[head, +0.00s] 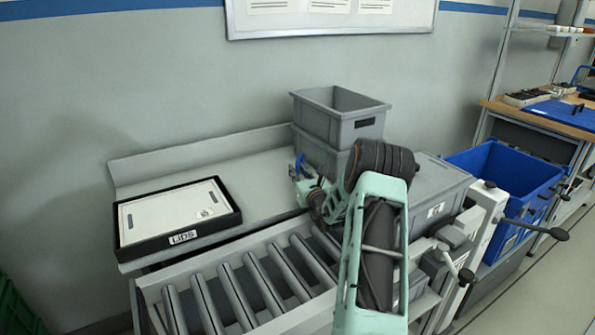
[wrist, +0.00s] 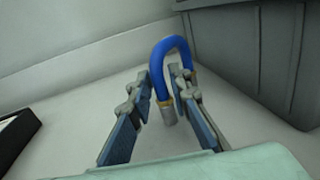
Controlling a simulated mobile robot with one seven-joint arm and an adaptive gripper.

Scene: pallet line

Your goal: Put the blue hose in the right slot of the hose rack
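The blue hose (wrist: 176,47) is bent into an arch with metal ends, on the pale bench surface in the wrist view. In the head view a small part of the hose (head: 299,162) shows by the grey crates, mostly hidden by my arm. My gripper (wrist: 160,73) is open. Its fingers are apart, and one leg of the hose shows in the gap between the tips. The other leg is partly behind the right finger. I cannot tell whether a finger touches the hose. In the head view my gripper (head: 303,181) is partly covered. I cannot make out the hose rack.
Stacked grey crates (head: 338,117) stand just right of the hose. A black tray (head: 178,239) labelled LIDS lies at the bench's left. A roller conveyor (head: 235,293) runs in front. A blue bin (head: 485,163) stands at the right. The bench between tray and crates is clear.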

